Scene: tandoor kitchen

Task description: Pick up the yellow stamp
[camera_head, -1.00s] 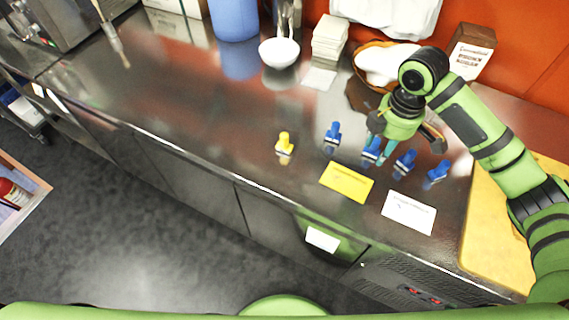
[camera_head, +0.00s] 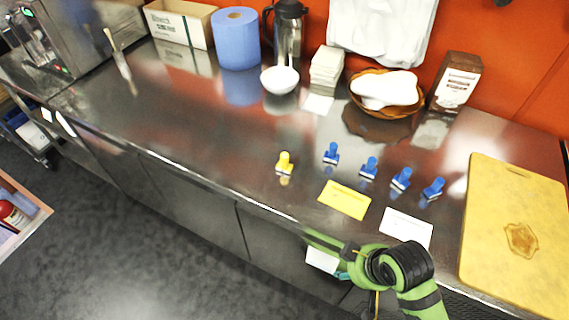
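The yellow stamp (camera_head: 285,162) stands upright on the steel counter, left of a row of several blue stamps. The nearest blue stamp (camera_head: 331,153) is just to its right, apart from it. Nothing touches the yellow stamp. My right arm comes in at the bottom right, and its gripper (camera_head: 352,280) is low in front of the counter edge, well away from the stamps. Its fingers are foreshortened and partly hidden by my wrist, so I cannot tell how far they are open. My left gripper is not in view.
A yellow card (camera_head: 344,200) and a white card (camera_head: 406,228) lie before the stamps. A cutting board (camera_head: 515,240) is at the right. A white bowl (camera_head: 279,80), a blue roll (camera_head: 236,38) and a basket (camera_head: 386,108) stand behind. The counter left of the yellow stamp is clear.

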